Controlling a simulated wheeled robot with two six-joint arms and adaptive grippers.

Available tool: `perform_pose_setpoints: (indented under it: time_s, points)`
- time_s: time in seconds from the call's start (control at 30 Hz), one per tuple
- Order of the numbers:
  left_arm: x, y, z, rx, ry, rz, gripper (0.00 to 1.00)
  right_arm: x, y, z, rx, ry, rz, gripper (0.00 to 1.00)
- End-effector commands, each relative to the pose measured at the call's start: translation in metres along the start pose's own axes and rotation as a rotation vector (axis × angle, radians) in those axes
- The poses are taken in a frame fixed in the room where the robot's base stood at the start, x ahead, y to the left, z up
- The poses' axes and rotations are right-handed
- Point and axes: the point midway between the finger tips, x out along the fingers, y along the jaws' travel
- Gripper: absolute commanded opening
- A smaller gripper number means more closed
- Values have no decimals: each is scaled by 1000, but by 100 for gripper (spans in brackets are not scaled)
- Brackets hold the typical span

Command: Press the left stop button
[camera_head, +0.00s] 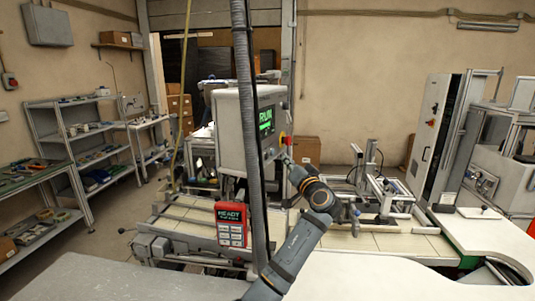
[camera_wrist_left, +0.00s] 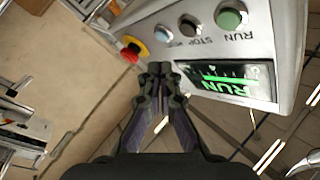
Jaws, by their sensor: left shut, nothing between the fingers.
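A grey control box (camera_head: 229,125) with a screen (camera_head: 265,122) reading RUN in green stands left of centre in the head view. In the left wrist view its panel (camera_wrist_left: 279,28) carries a blue button (camera_wrist_left: 162,33), a dark button (camera_wrist_left: 189,25) by the STOP label, and a green button (camera_wrist_left: 230,17) by the RUN label. A red and yellow emergency button (camera_wrist_left: 132,49) is at the box's edge. My left gripper (camera_wrist_left: 160,69) is shut and empty, its tips in front of the panel. In the head view it (camera_head: 285,160) is beside the box. My right gripper is not visible.
A red device (camera_head: 231,222) reading READY hangs below the box. A thick dark post or hose (camera_head: 253,190) runs down in front of the box. A metal fixture (camera_head: 380,190) stands on the tiled bench (camera_head: 390,242) to the right. Shelves (camera_head: 90,150) line the left wall.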

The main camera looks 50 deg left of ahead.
Motion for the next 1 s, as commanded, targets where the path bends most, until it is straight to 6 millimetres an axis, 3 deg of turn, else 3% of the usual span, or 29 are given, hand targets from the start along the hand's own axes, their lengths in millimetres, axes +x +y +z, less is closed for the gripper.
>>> perform_pose_setpoints:
  time_s: [0.03, 0.3, 1.0]
  points:
    - [6, -6, 1, 3, 2, -2, 0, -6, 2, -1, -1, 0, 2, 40]
    - [22, -16, 16, 0, 1, 0, 0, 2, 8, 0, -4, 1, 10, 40]
    - [24, -17, 17, 0, 0, 1, 0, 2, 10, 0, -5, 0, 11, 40]
